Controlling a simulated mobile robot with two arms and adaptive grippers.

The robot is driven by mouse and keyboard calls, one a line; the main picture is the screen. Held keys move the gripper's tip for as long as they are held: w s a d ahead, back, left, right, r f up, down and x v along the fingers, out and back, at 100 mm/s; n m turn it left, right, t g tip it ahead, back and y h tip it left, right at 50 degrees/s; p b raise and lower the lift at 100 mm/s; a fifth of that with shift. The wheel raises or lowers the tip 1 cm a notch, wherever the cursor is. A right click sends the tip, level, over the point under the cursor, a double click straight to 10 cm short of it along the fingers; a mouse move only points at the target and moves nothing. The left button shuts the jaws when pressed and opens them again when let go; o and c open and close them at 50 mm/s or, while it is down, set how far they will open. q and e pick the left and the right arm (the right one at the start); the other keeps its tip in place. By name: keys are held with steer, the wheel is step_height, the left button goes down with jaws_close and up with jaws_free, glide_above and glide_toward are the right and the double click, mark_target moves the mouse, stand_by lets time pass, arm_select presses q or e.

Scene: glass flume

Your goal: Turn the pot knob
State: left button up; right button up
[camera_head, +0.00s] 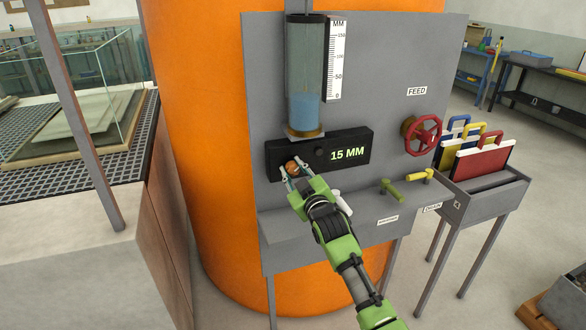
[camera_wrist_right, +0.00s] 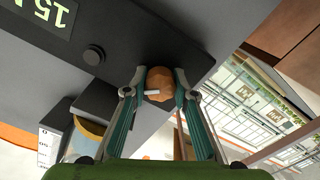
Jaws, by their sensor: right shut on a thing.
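The pot knob (camera_head: 292,167) is a small orange-brown round knob on the left end of the black display box, which reads 15 MM. In the right wrist view the knob (camera_wrist_right: 160,84) sits between the fingertips, with a short white mark on its face. My right gripper (camera_head: 290,172) is shut on the knob, one finger on each side; its green arm reaches up from the lower right. It also shows in the right wrist view (camera_wrist_right: 159,90). My left gripper is not in view.
Above the box (camera_head: 358,146) stands a clear cylinder (camera_head: 305,75) with blue liquid, beside a white scale (camera_head: 336,60). A red handwheel (camera_head: 422,135) and green and yellow valve handles (camera_head: 391,190) are to the right. A rack of coloured plates (camera_head: 484,160) stands farther right.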

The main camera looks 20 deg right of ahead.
steer(key=m, duration=0.4)
steer(key=shift+f+m+p, duration=0.1)
steer(key=shift+m+p, duration=0.2)
steer(key=shift+p, duration=0.1)
steer(key=shift+m+p, duration=0.3)
steer(key=shift+m, duration=1.6)
steer(key=shift+f, duration=0.1)
steer(key=o, duration=1.1)
steer(key=s, duration=1.2)
steer(key=shift+d, duration=0.15)
